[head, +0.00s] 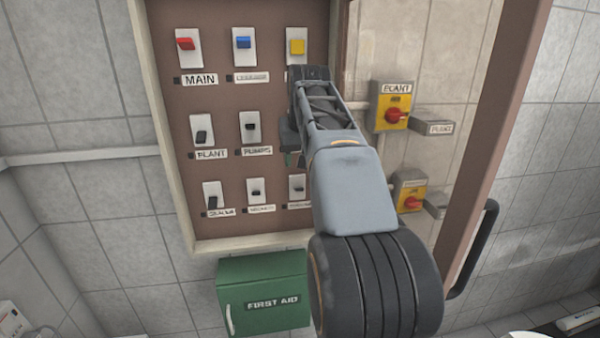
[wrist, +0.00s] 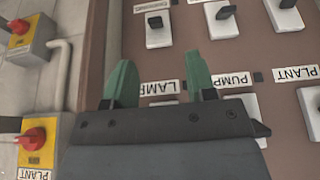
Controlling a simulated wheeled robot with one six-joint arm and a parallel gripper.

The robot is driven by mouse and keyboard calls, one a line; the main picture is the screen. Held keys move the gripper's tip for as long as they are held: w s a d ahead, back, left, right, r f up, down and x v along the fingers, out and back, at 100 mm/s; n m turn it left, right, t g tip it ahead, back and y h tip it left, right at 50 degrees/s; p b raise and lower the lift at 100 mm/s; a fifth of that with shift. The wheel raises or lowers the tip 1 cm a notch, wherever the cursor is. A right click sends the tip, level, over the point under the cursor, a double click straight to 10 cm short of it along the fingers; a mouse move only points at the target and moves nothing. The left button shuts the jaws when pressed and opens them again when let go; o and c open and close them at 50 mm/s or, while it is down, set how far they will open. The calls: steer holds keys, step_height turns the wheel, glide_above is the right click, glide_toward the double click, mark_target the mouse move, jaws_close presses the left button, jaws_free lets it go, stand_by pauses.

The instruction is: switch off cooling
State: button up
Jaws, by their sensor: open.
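A brown switch panel (head: 225,100) carries three rows of switches. None of the readable labels says cooling; the label under the blue switch (head: 243,42) and those of the bottom row are too small to read. The bottom row has a left switch (head: 211,192), a middle switch (head: 256,190) and a right switch (head: 297,186). My gripper (wrist: 162,78) is open, its two green fingers apart with nothing between them. It is at the middle row's right end, by the LAMP label (wrist: 157,88), and hides most of the switch there.
Red MAIN (head: 187,45) and yellow (head: 296,47) switches sit in the top row. PLANT (head: 202,130) and PUMPS (head: 250,125) switches are in the middle row. Two yellow boxes with red knobs (head: 396,115) are right of the panel. An open brown door (head: 490,130) stands further right. A green first aid box (head: 262,285) hangs below.

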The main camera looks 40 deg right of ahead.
mark_target(300, 188)
steer(key=x, duration=0.4)
steer(key=d+p+x, duration=0.1)
steer(key=x, duration=0.7)
steer(key=shift+w+d, duration=0.25)
steer(key=shift+w, duration=0.1)
steer(key=c, duration=0.9)
steer(key=shift+f, duration=0.15)
